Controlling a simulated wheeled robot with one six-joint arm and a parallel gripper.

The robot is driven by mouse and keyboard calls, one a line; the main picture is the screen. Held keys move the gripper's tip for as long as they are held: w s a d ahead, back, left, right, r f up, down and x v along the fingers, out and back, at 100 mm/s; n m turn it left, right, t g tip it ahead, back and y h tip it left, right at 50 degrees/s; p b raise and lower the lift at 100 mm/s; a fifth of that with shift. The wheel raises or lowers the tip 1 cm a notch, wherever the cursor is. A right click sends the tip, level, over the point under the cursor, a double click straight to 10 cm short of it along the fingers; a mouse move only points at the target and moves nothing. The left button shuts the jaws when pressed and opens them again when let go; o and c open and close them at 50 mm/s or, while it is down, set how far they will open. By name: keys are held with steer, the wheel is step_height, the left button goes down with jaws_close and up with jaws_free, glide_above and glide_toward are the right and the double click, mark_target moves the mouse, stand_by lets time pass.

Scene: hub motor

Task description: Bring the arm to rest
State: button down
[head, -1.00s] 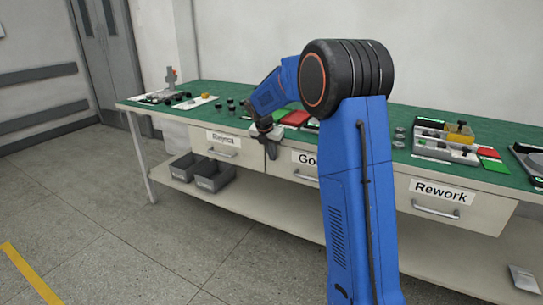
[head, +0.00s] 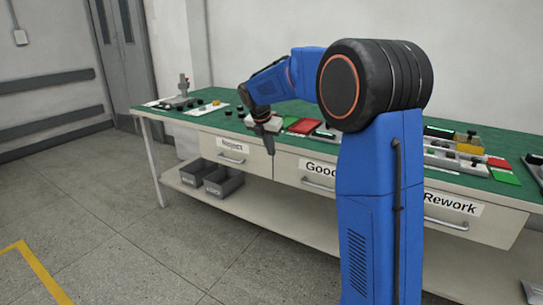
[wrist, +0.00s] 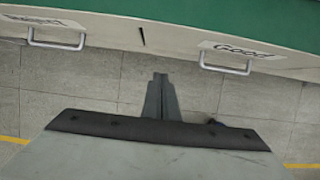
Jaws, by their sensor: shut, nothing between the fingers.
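My blue arm rises at the right of the head view and bends left toward the workbench. My gripper (head: 270,149) points down in front of the bench's front edge, between the Reject drawer (head: 232,151) and the Good drawer (head: 318,174). Its fingers are shut together with nothing between them. In the wrist view the closed gripper (wrist: 160,78) shows over the floor, with the drawer fronts beyond it. The gripper appears apart from the drawers. My arm hides part of the bench and the left part of the Rework drawer (head: 452,208).
The green bench top (head: 212,120) carries small black parts, a red pad (head: 303,126) and a sorting tray (head: 456,161). Two grey bins (head: 223,181) stand on the lower shelf (head: 262,204). The floor (head: 130,255) at the left is open.

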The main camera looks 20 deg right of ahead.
steer(key=s+a+r+m+y, duration=0.15)
steer(key=s+m, duration=0.45)
steer(key=s, duration=0.7)
steer(key=s+a+r+m, duration=0.1)
steer(key=s+r+m, duration=0.1)
steer(key=s+m, duration=0.8)
steer(key=s+a+f+m, duration=0.1)
steer(key=s+f+m, duration=0.2)
steer(key=s, duration=0.5)
steer(key=s+a+f+m+t+y, duration=0.1)
steer(key=s+f+m, duration=0.1)
steer(key=s, duration=0.6)
steer(key=s+a+f+m+t+y, duration=0.1)
steer(key=s+f+m, duration=0.2)
steer(key=s, duration=0.5)
steer(key=shift+s+a+f+m, duration=0.25)
steer(key=shift+f+m, duration=0.05)
steer(key=shift+m, duration=0.5)
